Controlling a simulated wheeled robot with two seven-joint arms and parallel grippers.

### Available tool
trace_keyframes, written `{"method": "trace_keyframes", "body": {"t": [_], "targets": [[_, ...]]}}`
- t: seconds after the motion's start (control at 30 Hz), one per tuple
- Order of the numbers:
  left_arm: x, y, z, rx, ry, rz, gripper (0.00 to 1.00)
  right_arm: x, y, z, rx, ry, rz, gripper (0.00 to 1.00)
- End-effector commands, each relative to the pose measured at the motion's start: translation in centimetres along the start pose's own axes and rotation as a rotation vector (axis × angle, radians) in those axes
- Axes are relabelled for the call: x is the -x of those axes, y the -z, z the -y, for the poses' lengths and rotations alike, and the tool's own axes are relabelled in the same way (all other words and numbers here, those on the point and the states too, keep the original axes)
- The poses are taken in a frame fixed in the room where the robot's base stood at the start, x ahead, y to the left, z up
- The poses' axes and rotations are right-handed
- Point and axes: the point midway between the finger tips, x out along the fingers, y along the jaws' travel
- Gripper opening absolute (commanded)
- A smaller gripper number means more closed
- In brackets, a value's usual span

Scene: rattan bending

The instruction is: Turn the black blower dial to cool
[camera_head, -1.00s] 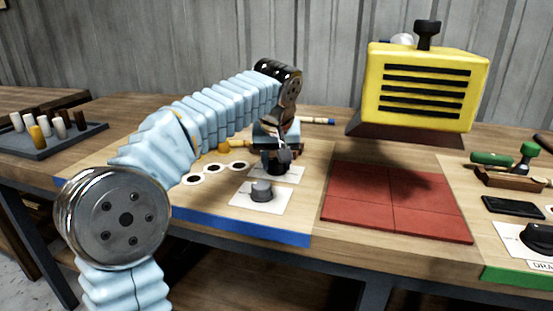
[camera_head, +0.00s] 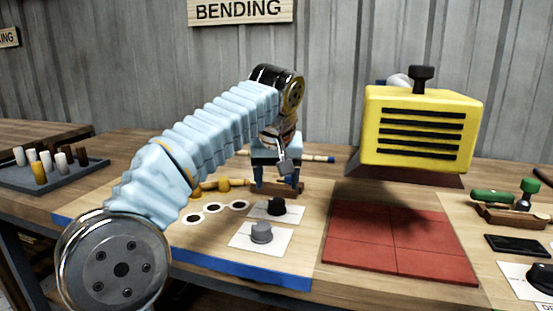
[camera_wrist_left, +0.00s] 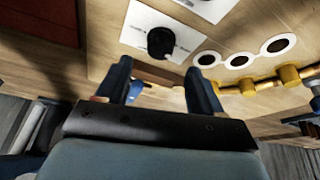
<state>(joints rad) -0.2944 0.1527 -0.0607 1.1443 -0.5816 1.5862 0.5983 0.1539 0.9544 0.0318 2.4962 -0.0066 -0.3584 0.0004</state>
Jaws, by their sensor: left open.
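The black blower dial (camera_head: 276,207) sits on a white card on the wooden bench, just behind a grey dial (camera_head: 261,232) on its own card. In the left wrist view the black dial (camera_wrist_left: 160,43) shows on its card, with small lettering around it that is too blurred to read. My left gripper (camera_head: 278,186) is open and empty, its two blue fingers pointing down behind the black dial and apart from it. In the left wrist view the open fingers (camera_wrist_left: 159,80) show below the dial, with nothing between them. My right gripper is out of view.
A yellow slotted blower box (camera_head: 424,130) stands behind a red tiled mat (camera_head: 400,245). White discs with dark centres (camera_head: 213,208) lie left of the dials. A tray of small cylinders (camera_head: 60,178) is at far left. Another black dial (camera_head: 541,277) is at far right.

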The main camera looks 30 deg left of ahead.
Motion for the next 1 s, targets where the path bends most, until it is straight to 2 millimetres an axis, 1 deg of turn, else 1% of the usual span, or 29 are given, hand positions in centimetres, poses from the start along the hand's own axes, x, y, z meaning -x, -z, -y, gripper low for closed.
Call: {"method": "trace_keyframes", "body": {"t": [0.03,0.13,0.2,0.33,0.5,1.0], "targets": [[1.2,0.1,-0.1,0.0,-0.002,-0.003,0.67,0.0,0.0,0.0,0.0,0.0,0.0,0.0],[3.5,0.1,-0.1,0.0,-0.002,-0.003,0.67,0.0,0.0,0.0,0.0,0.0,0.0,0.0],[4.7,0.1,-0.1,0.001,-0.002,-0.002,0.67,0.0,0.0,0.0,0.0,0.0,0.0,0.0],[6.1,0.0,-0.1,-0.001,0.0,-0.002,0.67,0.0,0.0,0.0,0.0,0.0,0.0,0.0],[6.7,0.0,0.0,0.0,0.001,0.001,0.67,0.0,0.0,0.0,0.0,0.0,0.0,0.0],[6.6,0.0,0.0,0.0,0.001,0.0,0.67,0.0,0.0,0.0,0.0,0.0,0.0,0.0]]}}
